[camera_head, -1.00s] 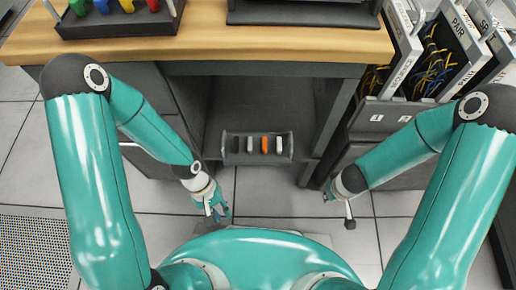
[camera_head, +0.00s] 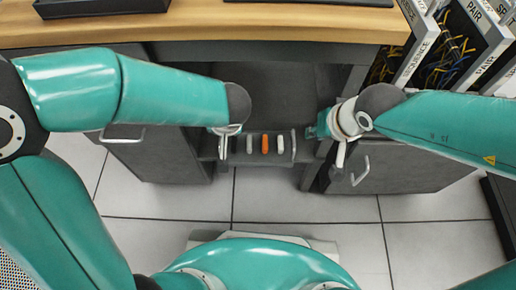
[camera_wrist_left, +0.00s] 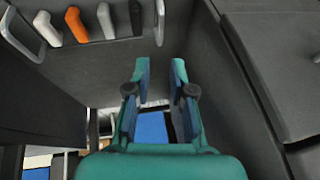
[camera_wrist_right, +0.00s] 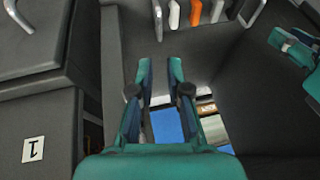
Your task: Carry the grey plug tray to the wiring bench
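The grey plug tray (camera_head: 237,157) sits low in the recess under the wooden-topped bench (camera_head: 280,32). It holds a dark, an orange and two pale plugs and has a handle at each end. My left gripper (camera_wrist_left: 161,68) is open, with one tray handle (camera_wrist_left: 160,22) just ahead of its fingertips; in the head view its fingers are mostly hidden by its wrist. My right gripper (camera_head: 314,130) is beside the tray's right end. In its wrist view (camera_wrist_right: 160,66) it is open and empty, with the other handle (camera_wrist_right: 157,20) ahead of it. Whether this is the wiring bench I cannot tell.
Cabinets with bar handles (camera_head: 125,135) (camera_head: 360,170) flank the recess closely on both sides. Cable bins (camera_head: 450,58) stand at the upper right. A dark rack (camera_head: 100,8) stands on the bench top. The tiled floor (camera_head: 300,207) in front is clear.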

